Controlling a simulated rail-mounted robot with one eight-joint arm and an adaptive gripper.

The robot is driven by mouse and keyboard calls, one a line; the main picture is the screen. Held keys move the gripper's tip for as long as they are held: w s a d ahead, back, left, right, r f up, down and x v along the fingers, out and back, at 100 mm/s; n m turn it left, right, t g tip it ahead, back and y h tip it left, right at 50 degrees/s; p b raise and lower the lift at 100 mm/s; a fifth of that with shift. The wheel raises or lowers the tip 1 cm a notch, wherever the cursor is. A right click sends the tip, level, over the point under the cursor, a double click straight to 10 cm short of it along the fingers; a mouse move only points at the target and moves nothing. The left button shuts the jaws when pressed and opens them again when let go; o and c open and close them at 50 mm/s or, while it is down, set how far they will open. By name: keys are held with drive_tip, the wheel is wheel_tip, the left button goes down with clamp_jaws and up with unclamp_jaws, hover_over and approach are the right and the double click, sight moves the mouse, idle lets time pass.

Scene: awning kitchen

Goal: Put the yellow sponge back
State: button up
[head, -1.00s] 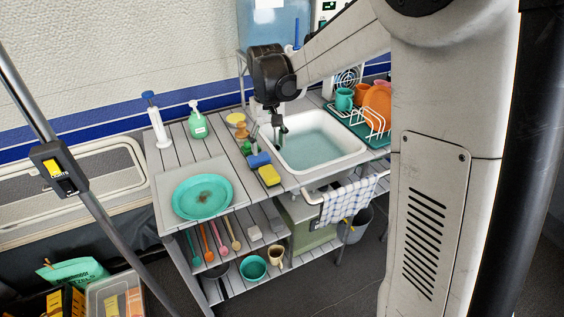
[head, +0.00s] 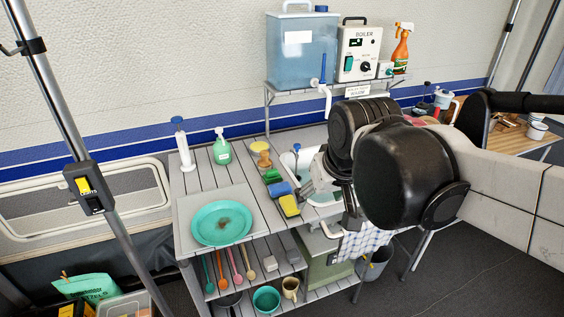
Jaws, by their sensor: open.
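My arm's dark joints hide most of the sink (head: 298,160) and the dish rack's side of the counter.
A teal plate (head: 221,222) sits at the counter's front left. A water tank (head: 301,50) and boiler (head: 358,53) stand on a raised shelf. A checked towel (head: 362,245) hangs in front.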

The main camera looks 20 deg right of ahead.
drive_tip(key=s+f+t, duration=0.1)
drive_tip(key=s, duration=0.5)
drive_tip(key=shift+s+f+t, duration=0.15)
drive_tip(key=shift+f+t, duration=0.25)
idle(1.2)
